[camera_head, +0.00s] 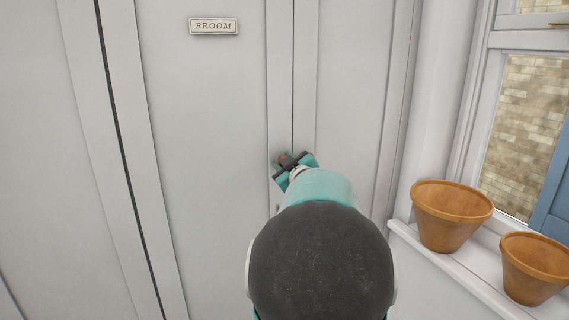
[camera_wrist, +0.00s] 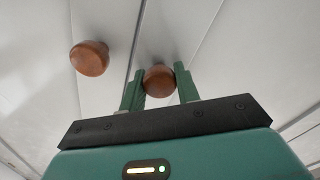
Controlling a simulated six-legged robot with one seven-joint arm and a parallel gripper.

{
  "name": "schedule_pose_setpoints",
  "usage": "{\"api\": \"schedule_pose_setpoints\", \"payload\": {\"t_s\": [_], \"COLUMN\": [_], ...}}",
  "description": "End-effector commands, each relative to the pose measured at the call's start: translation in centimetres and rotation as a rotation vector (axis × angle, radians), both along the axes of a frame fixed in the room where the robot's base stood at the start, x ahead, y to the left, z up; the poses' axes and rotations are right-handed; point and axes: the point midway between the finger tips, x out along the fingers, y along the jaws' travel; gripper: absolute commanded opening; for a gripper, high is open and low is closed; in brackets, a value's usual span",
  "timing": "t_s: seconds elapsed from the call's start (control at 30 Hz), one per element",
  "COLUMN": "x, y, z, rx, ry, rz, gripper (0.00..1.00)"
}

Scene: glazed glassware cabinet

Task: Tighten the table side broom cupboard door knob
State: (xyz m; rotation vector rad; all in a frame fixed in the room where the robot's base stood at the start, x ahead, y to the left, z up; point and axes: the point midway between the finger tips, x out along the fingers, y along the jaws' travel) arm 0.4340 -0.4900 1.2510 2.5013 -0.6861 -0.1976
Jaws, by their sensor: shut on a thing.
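A round brown wooden knob (camera_wrist: 158,82) sits between the two green fingers of my gripper (camera_wrist: 159,88) in the wrist view, and the gripper is shut on it. A second, similar knob (camera_wrist: 89,58) stands free to the left in the wrist view, across the dark door seam. In the head view my gripper (camera_head: 293,160) is at the pale cupboard doors beside the seam, and my arm hides much of the area below. A small brown patch shows at the fingers there. The BROOM label (camera_head: 213,26) is on the door panel at upper left.
Two terracotta pots, one larger (camera_head: 450,218) and one nearer the corner (camera_head: 535,270), stand on the white window sill (camera_head: 440,262) at right. A window with a brick wall outside is beyond them. The door panels at left are bare.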

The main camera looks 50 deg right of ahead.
Motion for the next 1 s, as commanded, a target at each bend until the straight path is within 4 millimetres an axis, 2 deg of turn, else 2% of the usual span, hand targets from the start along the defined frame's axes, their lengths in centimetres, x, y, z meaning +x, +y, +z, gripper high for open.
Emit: {"api": "schedule_pose_setpoints", "payload": {"t_s": [0.6, 1.0], "x": [-0.11, -0.15], "y": [-0.14, -0.20], "z": [0.00, 0.00], "rx": [0.498, 0.724], "ry": [-0.295, -0.430], "rz": [-0.001, -0.002], "gripper": [0.09, 0.09]}}
